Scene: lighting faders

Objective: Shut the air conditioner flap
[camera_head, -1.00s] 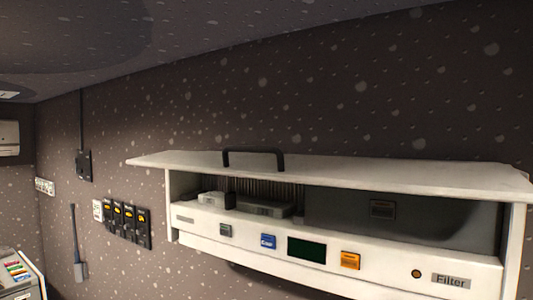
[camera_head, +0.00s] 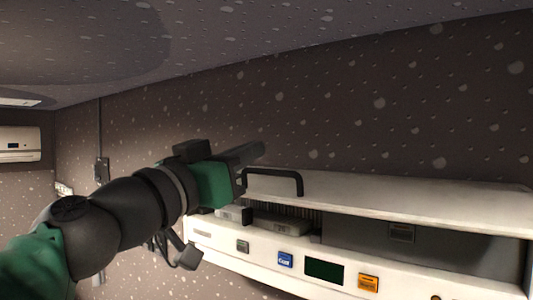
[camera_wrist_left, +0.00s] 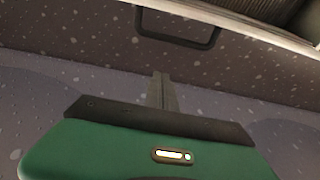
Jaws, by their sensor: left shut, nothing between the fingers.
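The air conditioner (camera_head: 225,238) is a white wall unit with its flap (camera_head: 400,200) raised and standing out at the top, so the inside shows. A black bar handle (camera_head: 285,174) sits on the flap toward its left part; the handle also shows at the top of the left wrist view (camera_wrist_left: 180,42). My left gripper (camera_head: 252,152) is shut and empty. In the head view its tip is just left of and slightly above the handle, apparently apart from it. My left arm hides the flap's left end. My right gripper is not in view.
Inside the opening are grey parts (camera_head: 280,222). The front panel has a blue button (camera_head: 285,259), a dark green display (camera_head: 324,270) and an orange button (camera_head: 368,282). Another white unit (camera_head: 20,145) hangs at the far left. The wall above the flap is bare.

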